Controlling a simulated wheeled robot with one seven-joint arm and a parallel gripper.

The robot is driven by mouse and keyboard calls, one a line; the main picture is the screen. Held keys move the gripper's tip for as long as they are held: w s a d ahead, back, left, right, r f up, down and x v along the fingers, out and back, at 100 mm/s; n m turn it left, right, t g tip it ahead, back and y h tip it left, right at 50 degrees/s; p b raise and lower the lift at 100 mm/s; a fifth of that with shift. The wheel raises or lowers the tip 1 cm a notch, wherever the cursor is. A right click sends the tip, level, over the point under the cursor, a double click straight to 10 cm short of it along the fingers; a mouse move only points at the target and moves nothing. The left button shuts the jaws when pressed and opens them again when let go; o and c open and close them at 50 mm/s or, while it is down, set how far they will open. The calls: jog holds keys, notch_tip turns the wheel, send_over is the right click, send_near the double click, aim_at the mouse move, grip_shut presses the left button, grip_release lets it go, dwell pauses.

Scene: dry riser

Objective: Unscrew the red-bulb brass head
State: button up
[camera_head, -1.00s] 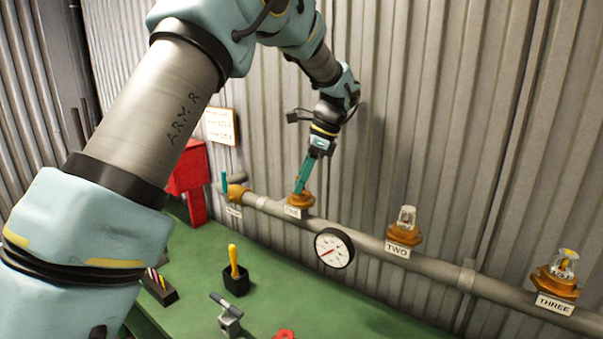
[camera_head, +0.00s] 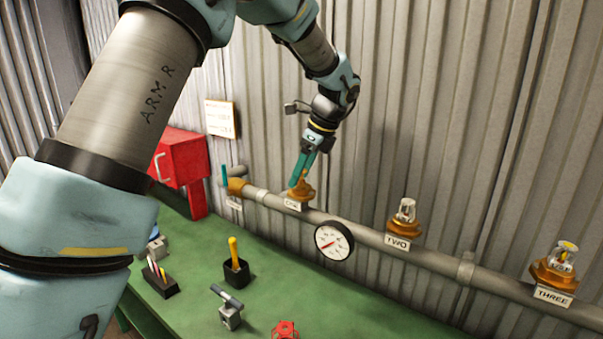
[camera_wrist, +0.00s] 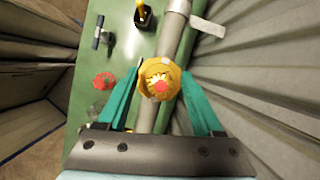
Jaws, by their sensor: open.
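The red-bulb brass head (camera_wrist: 160,82) shows in the wrist view, its red centre facing my camera. It is between the two teal fingers of my gripper (camera_wrist: 161,76), with one finger on each side. In the head view the brass head (camera_head: 302,190) sits on the pipe (camera_head: 365,235) above the tag ONE (camera_head: 292,204). My gripper (camera_head: 301,172) comes down over it at a tilt and is open. The fingers partly hide its top, and I cannot tell whether they touch it.
Brass heads stand above tags TWO (camera_head: 404,220) and THREE (camera_head: 556,268), farther right. A gauge (camera_head: 333,240) is beside the pipe. The green bench (camera_head: 300,295) bears a black cup (camera_head: 237,273), a grey clamp (camera_head: 229,308) and a red handwheel (camera_head: 285,330). Corrugated wall (camera_head: 430,110) stands close behind.

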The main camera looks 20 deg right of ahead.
jog(key=m+h, duration=0.1)
jog(key=m, duration=0.1)
jog(key=m+h, duration=0.1)
jog(key=m, duration=0.2)
jog(key=shift+a+m+t, duration=0.1)
jog(key=shift+m+t, duration=0.2)
jog(key=shift+t, duration=0.1)
jog(key=m+h, duration=0.1)
jog(key=m, duration=0.3)
jog(key=shift+m+h, duration=0.3)
jog(key=shift+h, duration=0.1)
jog(key=shift+m+h, duration=0.4)
jog(key=shift+m, duration=0.7)
jog(key=shift+c, duration=0.4)
grip_shut()
